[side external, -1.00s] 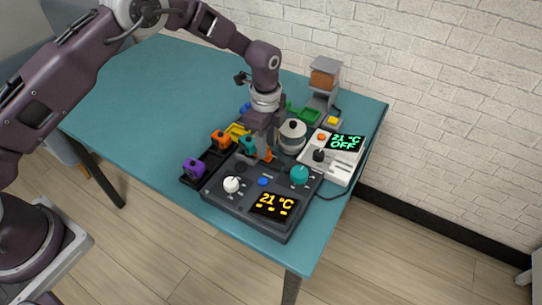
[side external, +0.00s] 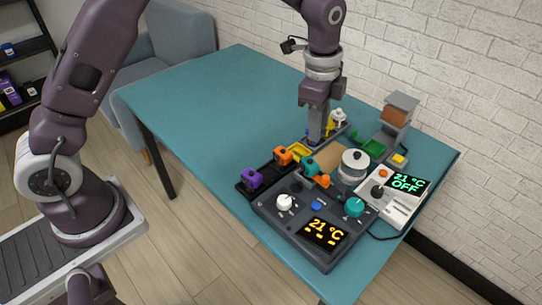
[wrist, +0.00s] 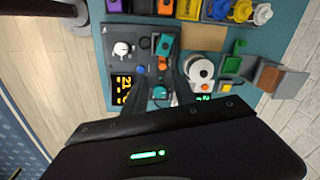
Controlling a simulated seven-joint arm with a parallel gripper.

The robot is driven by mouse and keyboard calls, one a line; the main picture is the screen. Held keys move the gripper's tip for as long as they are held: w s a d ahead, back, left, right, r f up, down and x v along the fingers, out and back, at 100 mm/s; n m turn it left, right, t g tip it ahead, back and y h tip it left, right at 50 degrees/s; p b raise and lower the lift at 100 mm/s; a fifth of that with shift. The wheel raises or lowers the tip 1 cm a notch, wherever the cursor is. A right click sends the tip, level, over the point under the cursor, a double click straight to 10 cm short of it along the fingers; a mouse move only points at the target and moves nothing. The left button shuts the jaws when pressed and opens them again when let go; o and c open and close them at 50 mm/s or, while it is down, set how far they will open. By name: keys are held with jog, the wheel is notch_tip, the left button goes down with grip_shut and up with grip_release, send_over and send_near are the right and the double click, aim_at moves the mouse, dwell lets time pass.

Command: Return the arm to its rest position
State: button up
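My gripper (side external: 316,140) points down over the table (side external: 210,100) in the side external view, in front of the far end of the row of coloured holders. In the wrist view my gripper's two dark fingers (wrist: 160,88) stand apart, with nothing held between them. A dark control box (side external: 275,212) with a lit 21 °C display, a white knob (side external: 284,202) and a teal knob (side external: 354,207) lies near the table's front edge. A teal block with an orange part (side external: 311,170) stands at its back edge.
A white unit reading OFF (side external: 398,205), a round silver pot (side external: 353,167) and a grey stand (side external: 397,115) are at the right. A black rack holds a purple block (side external: 252,178) and an orange block (side external: 282,155). The table's left side is clear.

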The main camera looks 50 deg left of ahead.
jog(key=s+a+r+n+t, duration=0.1)
jog(key=s+a+r+n, duration=0.25)
jog(key=s+r, duration=0.4)
jog(key=s+a+r+n+t, duration=0.1)
jog(key=s+a+r+n, duration=0.25)
jog(key=s+r, duration=0.4)
jog(key=s+a+n+t, duration=0.2)
jog(key=s+n, duration=0.5)
jog(key=s, duration=0.9)
jog(key=shift+f+n+t, duration=0.3)
jog(key=shift+f, duration=0.1)
jog(key=shift+w+a, duration=0.1)
